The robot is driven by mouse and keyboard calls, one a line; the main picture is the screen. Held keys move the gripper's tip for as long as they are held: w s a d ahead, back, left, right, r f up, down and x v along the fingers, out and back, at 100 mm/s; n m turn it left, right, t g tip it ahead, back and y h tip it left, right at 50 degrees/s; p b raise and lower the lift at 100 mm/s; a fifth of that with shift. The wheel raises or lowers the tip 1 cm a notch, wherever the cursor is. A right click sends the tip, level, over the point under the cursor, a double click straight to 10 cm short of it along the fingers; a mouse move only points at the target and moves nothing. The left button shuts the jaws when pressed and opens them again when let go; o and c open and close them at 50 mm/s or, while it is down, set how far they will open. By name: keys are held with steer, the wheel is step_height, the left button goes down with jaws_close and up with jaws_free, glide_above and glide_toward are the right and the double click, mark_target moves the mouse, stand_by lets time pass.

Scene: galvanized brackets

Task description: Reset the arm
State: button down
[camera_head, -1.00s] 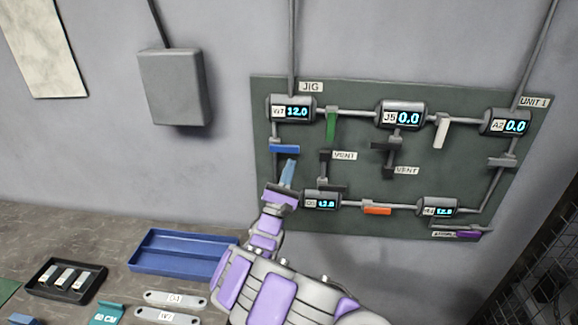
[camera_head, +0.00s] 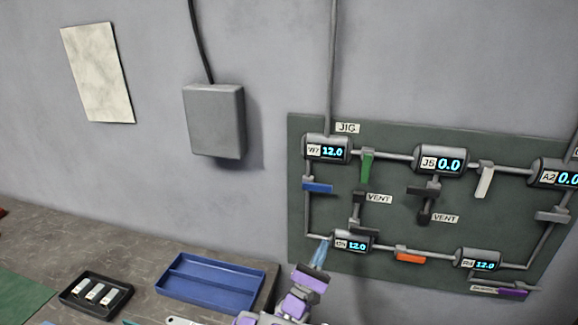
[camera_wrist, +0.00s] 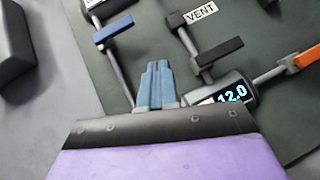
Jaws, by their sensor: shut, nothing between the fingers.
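My gripper (camera_head: 320,253) is purple and grey with blue fingers, low in the head view in front of the lower left of the dark green jig panel (camera_head: 440,225). The fingers are together and empty. In the wrist view my gripper (camera_wrist: 158,82) points up toward the panel. A blue lever (camera_head: 317,187) sits on the left pipe above it, also in the wrist view (camera_wrist: 112,29). The lower left gauge (camera_head: 357,243) reads 12.0, just right of the fingertips. I cannot tell whether they touch anything.
On the bench at the lower left are a blue tray (camera_head: 165,291) and a black tray (camera_head: 68,299) with small pieces. A grey box (camera_head: 214,120) is on the wall. Green (camera_head: 367,167), white (camera_head: 486,178) and orange (camera_head: 410,257) levers are on the panel. The wall between box and panel is clear.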

steer(key=s+d+r+m+g+h, duration=0.4)
steer(key=d+r+m+g+h, duration=0.4)
steer(key=d+r+g, duration=0.15)
steer(key=s+d+r+m+g+y, duration=0.35)
steer(key=s+d+m+g, duration=0.35)
steer(key=s+g, duration=0.4)
steer(key=s+d+r+m+g+y, duration=0.35)
steer(key=s+d+m+g, duration=0.45)
steer(key=s, duration=0.5)
steer(key=s+a+f+m+y, duration=0.1)
steer(key=s+a+f+y, duration=0.25)
steer(key=s, duration=0.25)
steer(key=s+a+f+y, duration=0.3)
steer(key=s+f+y, duration=0.2)
steer(key=s, duration=0.1)
steer(key=s+a+f+t+y, duration=0.1)
steer(key=s+a+t+y, duration=0.1)
steer(key=a, duration=0.6)
steer(key=s+a+f+t+y, duration=0.2)
steer(key=a+t+y, duration=0.2)
steer(key=a, duration=0.5)
steer(key=y, duration=0.2)
steer(key=shift+a+f+n+y, duration=0.2)
steer(key=shift+f+n+y, duration=0.1)
steer(key=shift+n+y, duration=0.1)
steer(key=shift+d, duration=0.15)
